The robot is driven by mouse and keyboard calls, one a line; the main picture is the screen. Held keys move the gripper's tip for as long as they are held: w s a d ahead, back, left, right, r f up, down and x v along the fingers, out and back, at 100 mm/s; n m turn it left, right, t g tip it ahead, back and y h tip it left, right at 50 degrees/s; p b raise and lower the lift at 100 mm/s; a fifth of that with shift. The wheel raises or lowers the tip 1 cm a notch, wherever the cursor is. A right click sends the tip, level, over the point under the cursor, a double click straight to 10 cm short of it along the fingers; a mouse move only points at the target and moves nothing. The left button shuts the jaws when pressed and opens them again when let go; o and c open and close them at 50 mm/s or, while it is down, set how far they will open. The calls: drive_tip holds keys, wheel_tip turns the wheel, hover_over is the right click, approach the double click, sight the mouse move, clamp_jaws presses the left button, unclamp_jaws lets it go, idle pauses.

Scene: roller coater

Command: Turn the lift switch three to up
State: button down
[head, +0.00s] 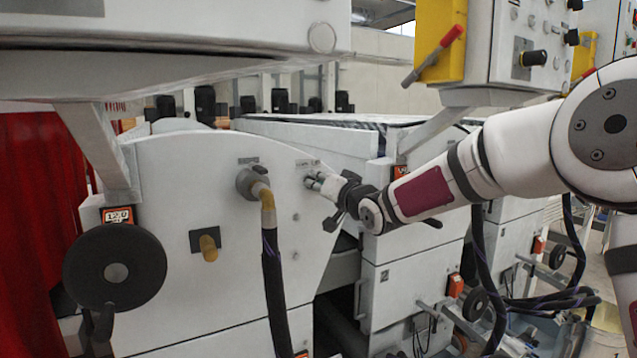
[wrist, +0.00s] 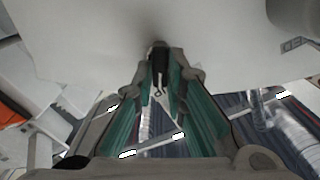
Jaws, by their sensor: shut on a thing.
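My gripper (head: 318,182) reaches from the right to the white machine side panel (head: 225,215) in the head view. In the wrist view, my gripper's green-padded fingers (wrist: 160,75) close at their tips on a small dark switch knob (wrist: 159,56) that stands out from the panel. Its turned position and its markings are too small to tell. In the head view, the fingers largely cover the knob, and a small label above it is unreadable.
A hose fitting (head: 252,183) with a black hose sticks out left of my gripper. A black handwheel (head: 115,268) and a brass knob (head: 208,248) sit farther left. A yellow-sided control box (head: 440,45) hangs above my arm.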

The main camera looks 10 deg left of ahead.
idle(0.4)
drive_tip(key=c, duration=1.6)
unclamp_jaws()
drive_tip(key=v, duration=1.2)
